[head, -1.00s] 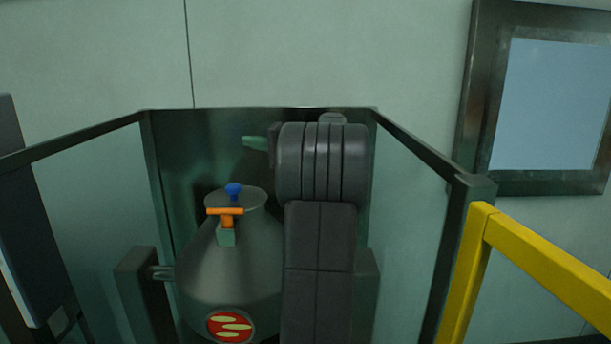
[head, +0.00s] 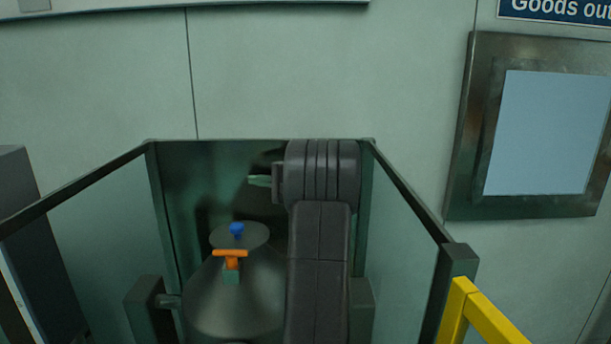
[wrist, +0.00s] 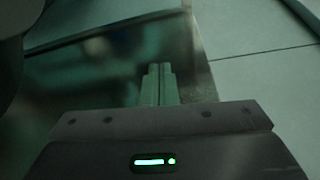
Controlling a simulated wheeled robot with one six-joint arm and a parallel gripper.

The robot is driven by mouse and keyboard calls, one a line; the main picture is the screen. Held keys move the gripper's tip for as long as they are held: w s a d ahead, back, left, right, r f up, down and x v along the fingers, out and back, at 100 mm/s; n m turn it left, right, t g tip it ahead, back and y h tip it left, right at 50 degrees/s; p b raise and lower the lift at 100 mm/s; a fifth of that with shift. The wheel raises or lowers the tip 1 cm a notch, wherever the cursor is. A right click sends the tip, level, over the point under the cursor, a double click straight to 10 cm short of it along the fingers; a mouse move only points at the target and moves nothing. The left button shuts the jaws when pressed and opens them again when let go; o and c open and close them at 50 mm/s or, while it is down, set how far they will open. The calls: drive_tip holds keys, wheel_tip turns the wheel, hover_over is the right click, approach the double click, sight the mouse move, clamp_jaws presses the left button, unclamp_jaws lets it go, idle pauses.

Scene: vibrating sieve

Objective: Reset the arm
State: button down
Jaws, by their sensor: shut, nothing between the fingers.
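My dark arm (head: 318,260) stands upright in the head view, in front of the right part of a metal vessel. My gripper (wrist: 160,70) shows in the wrist view, its two greenish fingers together with nothing between them. In the head view a small green part of it (head: 259,181) pokes out to the left of the arm's top, above the vessel's lid and apart from it. The rest of the gripper is hidden by the arm.
The grey vessel (head: 225,305) has an orange T-handle (head: 231,254) and a blue knob (head: 236,229) on top. Transparent panels with dark frames (head: 408,205) enclose it. A yellow rail (head: 487,322) is at lower right. A framed window (head: 545,130) is on the wall.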

drive_tip(key=shift+w+f+m+g+h+p, duration=0.3)
drive_tip(key=shift+w+f+m+p, duration=0.3)
drive_tip(key=shift+p, duration=1.05)
drive_tip(key=shift+s+r, duration=0.1)
